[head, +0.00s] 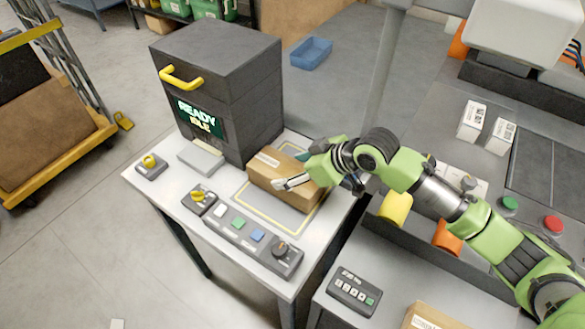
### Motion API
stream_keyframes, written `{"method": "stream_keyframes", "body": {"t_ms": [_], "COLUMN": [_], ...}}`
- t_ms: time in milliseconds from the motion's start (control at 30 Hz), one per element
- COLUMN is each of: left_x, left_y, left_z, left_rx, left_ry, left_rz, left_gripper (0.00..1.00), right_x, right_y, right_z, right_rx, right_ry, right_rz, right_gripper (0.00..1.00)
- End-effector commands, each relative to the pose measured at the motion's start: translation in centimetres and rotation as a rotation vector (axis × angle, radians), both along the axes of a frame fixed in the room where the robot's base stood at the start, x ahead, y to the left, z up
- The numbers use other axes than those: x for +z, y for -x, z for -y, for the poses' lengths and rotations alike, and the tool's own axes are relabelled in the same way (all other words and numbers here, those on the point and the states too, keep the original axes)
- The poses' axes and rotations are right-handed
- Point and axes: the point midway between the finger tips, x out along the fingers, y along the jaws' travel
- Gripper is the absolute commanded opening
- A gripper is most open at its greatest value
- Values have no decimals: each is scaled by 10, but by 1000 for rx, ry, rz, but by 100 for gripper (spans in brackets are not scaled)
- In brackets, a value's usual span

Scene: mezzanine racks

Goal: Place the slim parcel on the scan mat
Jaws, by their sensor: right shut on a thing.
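The slim parcel (270,164) is a brown cardboard box with a pale label. It is over the back part of the scan mat (253,206), a grey panel with a yellow outline on the white table. I cannot tell whether the parcel touches the mat or is just above it. My right gripper (304,168) comes in from the right and is shut on the parcel, with a finger across its front side. My left gripper is not in view.
A dark scanner box (228,85) with a yellow handle and a screen reading "READY IDLE" stands behind the mat. A button panel (245,237) lies along the front edge. Another brown parcel (430,318) is at the bottom. White cartons (472,121) stand at the right.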

Motion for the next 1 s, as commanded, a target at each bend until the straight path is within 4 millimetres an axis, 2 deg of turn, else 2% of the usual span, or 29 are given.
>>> {"method": "stream_keyframes", "body": {"t_ms": [33, 67, 100, 567, 1000], "left_x": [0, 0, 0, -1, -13], "left_y": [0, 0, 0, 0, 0], "left_z": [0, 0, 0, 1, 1], "left_rx": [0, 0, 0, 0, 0], "left_ry": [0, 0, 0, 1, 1], "left_rz": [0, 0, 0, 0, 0], "left_gripper": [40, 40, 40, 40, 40], "right_x": [0, -2, -2, 5, 65], "right_y": [-1, 0, 0, 1, 35], "right_z": [-1, 0, 0, 4, 55], "right_rx": [1, 0, 0, -1, -1], "right_ry": [-4, 1, 1, 1, 2], "right_rz": [3, -1, -1, 0, 2], "right_gripper": [21, 67, 78, 79, 79]}}
